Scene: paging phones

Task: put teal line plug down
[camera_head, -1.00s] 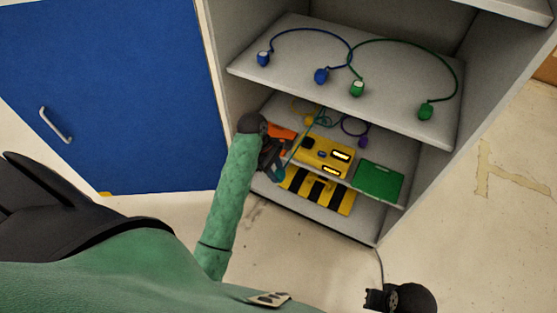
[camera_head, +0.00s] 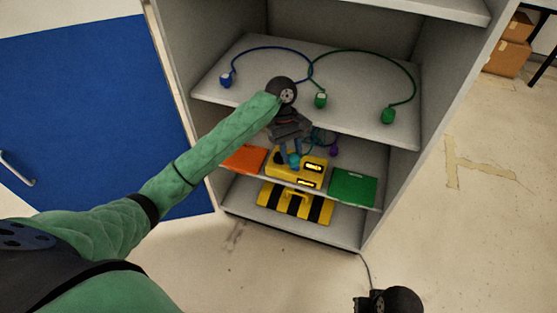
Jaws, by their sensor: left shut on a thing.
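My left gripper (camera_head: 290,148) reaches in front of the cabinet, pointing down over the middle shelf, and is shut on the teal line plug (camera_head: 294,159). The plug shows at the fingertips, just above the yellow phone unit (camera_head: 292,174); whether it touches the unit cannot be told. A teal cord (camera_head: 320,136) runs behind the gripper, partly hidden. My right gripper (camera_head: 367,302) is at the bottom edge, away from the cabinet, and its jaws cannot be made out.
An orange pad (camera_head: 243,158) lies left of the yellow unit and a green pad (camera_head: 352,188) right of it. A purple plug (camera_head: 334,151) lies behind. Blue (camera_head: 226,80) and green plugs (camera_head: 388,116) lie on the shelf above. A striped yellow-black case (camera_head: 293,204) is below.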

